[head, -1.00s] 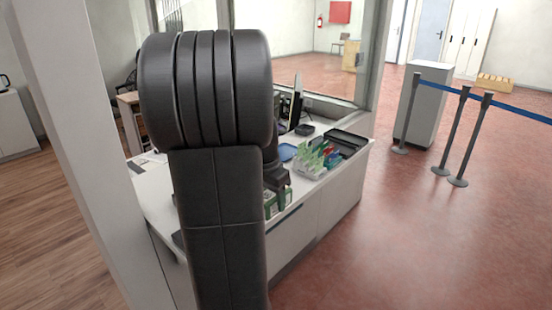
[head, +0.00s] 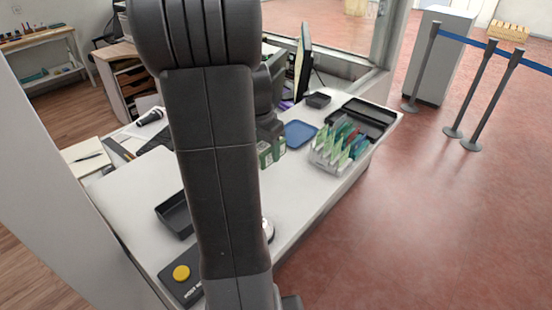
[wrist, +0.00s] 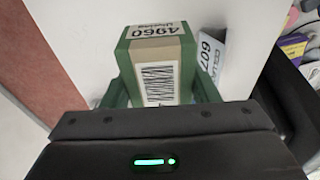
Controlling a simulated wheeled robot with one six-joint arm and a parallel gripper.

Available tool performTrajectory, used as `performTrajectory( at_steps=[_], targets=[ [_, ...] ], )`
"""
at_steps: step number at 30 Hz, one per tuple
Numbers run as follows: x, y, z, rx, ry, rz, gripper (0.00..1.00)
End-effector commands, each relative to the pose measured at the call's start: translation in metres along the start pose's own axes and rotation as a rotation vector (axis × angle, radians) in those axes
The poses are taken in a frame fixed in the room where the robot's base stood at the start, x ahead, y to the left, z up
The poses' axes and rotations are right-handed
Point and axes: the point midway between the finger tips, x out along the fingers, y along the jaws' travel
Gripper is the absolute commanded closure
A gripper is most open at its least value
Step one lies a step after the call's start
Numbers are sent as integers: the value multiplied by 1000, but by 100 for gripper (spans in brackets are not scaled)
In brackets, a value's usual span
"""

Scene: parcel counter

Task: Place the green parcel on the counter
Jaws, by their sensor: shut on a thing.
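The green parcel (wrist: 165,60) is a box with a brown band, a barcode label and a printed number. In the wrist view it sits between the two fingers of my gripper (wrist: 160,92), which is shut on it. In the head view the parcel (head: 265,154) shows partly behind my gripper (head: 271,138) and my arm, over the white counter (head: 300,190) and left of the leaflet holder. Whether its underside touches the counter I cannot tell.
A leaflet holder (head: 334,160), a blue tray (head: 299,134) and black trays (head: 370,112) stand on the counter's right part. A white numbered card (wrist: 208,55) is beside the parcel.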

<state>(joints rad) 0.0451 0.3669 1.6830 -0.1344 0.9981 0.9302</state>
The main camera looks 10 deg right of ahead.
Motion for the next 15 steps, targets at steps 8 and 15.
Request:
performTrajectory(
  at_steps=[8,15],
  targets=[
    [36,0,5,1,0,2,74],
    [67,0,10,0,-1,3,74]
  ],
)
